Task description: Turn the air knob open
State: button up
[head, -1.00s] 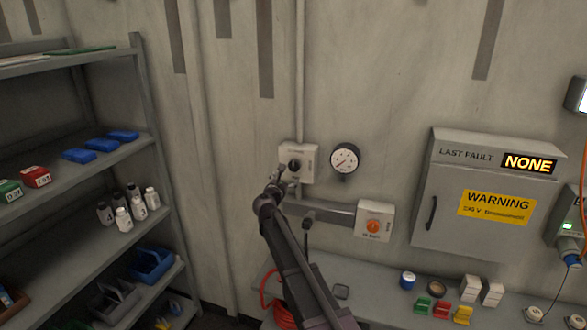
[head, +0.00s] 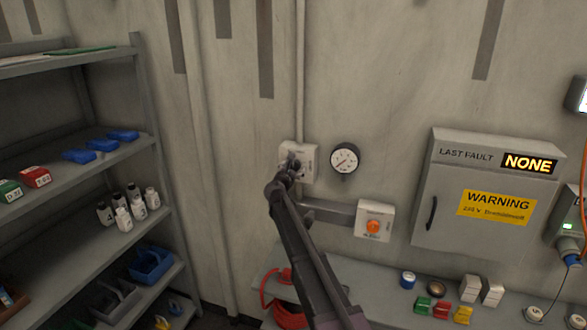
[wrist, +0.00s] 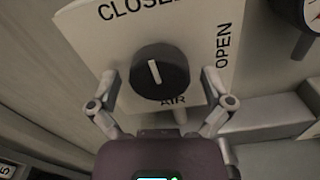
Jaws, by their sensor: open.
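The air knob (wrist: 161,73) is a round black knob with a white pointer line on a pale square plate (wrist: 75,35). The plate reads CLOSED at the top, OPEN at the right and AIR below. The pointer line stands nearly upright, towards CLOSED. My gripper (wrist: 165,88) is open, with one finger on each side of the knob; I cannot tell whether they touch it. In the head view my gripper (head: 291,163) is in front of the knob's plate (head: 309,158) and hides the knob.
A round pressure gauge (head: 344,158) is right of the plate. A grey duct (head: 328,211) runs below to a box with an orange knob (head: 374,226). A grey fault cabinet (head: 470,200) is further right, above a bench with small items. Shelves (head: 150,150) stand at left.

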jog(key=c, duration=1.1)
jog(key=shift+m, duration=0.5)
jog(key=m, duration=0.3)
jog(key=shift+r+m, duration=0.1)
jog(key=shift+m, duration=0.2)
jog(key=m, duration=0.4)
jog(key=shift+w+a, duration=0.1)
jog(key=m, duration=0.5)
jog(key=shift+r, duration=0.1)
jog(key=m, duration=0.4)
jog(key=shift+r, duration=0.1)
jog(key=shift+m, duration=0.3)
